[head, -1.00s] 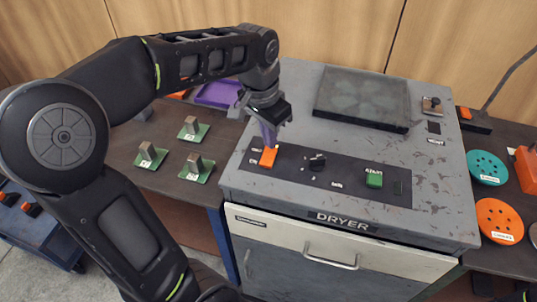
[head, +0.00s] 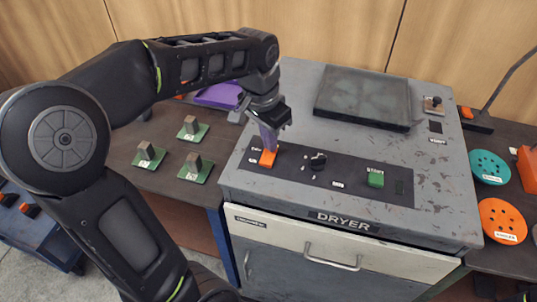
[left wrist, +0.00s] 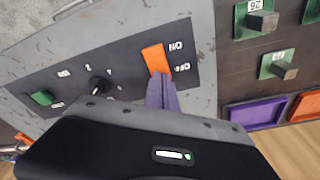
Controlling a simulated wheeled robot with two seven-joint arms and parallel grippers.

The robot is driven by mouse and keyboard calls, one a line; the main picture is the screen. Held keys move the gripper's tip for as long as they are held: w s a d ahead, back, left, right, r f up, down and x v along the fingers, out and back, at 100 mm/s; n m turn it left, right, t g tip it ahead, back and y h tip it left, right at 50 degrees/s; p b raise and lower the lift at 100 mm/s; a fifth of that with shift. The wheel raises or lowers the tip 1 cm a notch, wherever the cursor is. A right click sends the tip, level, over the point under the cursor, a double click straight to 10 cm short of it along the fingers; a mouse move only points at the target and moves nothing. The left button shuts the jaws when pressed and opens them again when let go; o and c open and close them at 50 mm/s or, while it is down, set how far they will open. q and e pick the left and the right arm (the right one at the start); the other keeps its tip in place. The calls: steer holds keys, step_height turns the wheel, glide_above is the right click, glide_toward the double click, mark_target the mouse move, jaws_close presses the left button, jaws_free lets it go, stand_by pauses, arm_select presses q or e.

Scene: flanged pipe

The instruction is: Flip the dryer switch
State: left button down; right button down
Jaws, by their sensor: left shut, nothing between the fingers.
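The grey dryer (head: 290,90) stands at the centre, with a dark control panel (head: 335,182) near its front edge. At the panel's left end is an orange rocker switch (head: 267,158). My right gripper is not in view.
A black knob (head: 317,161) and a green button (head: 375,178) sit right of the switch. A dark plate (head: 362,97) lies on the dryer top. Green blocks-on-plates (head: 195,168) and a purple tray (head: 219,95) are on the left bench. Coloured discs (head: 502,221) lie at right.

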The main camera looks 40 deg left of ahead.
arm_select(q)
steer(key=shift+r+p, duration=2.75)
steer(key=shift+r, duration=0.65)
